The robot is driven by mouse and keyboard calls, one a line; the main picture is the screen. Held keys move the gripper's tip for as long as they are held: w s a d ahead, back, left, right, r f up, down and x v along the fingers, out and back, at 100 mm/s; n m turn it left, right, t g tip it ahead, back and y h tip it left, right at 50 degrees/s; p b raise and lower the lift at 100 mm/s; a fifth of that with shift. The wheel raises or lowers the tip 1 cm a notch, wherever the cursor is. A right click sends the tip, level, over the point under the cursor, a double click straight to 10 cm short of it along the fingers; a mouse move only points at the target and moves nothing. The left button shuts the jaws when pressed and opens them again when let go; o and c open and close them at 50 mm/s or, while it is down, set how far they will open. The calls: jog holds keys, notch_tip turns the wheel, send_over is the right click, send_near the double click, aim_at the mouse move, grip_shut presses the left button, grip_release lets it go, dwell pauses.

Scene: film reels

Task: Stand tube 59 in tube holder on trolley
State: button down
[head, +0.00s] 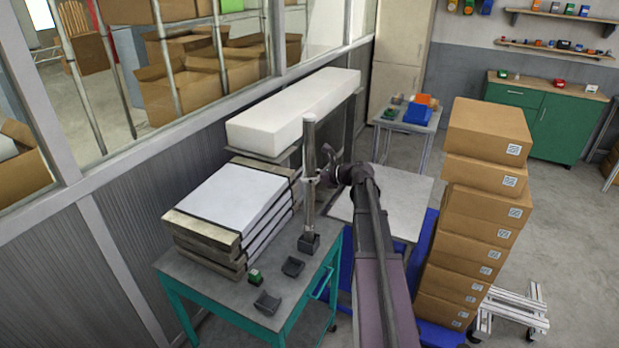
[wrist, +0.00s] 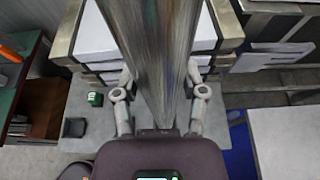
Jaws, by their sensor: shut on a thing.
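A tall grey tube (head: 309,150) stands upright over the teal trolley (head: 222,283). My gripper (head: 314,179) is shut around it at about mid-height, coming from the right. In the wrist view the tube (wrist: 155,55) runs up between the two fingers (wrist: 160,105). Its lower end meets a dark square holder (head: 308,244) on the trolley's right side. I cannot tell whether the end sits inside the holder or just above it. No number on the tube is readable. Two more dark holders, one in the middle (head: 292,267) and one nearer (head: 267,302), look empty.
Large framed white panels (head: 225,200) are stacked on the trolley, close left of the tube. A small green object (head: 255,277) lies near the holders. A long white block (head: 295,108) is behind. Stacked cartons (head: 474,235) and a grey-topped table (head: 400,190) stand right.

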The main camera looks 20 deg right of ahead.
jog(key=shift+f+b, duration=0.4)
jog(key=shift+f, duration=0.05)
jog(key=shift+c, duration=2.2)
grip_release()
jog(key=shift+s+r, duration=0.1)
jog(key=shift+s, duration=0.05)
jog(key=p+v, duration=0.3)
jog(key=v, duration=0.7)
jog(key=shift+s+d+p, duration=0.25)
jog(key=shift+s+p, duration=0.05)
jog(key=shift+p, duration=0.1)
jog(key=shift+a, duration=0.1)
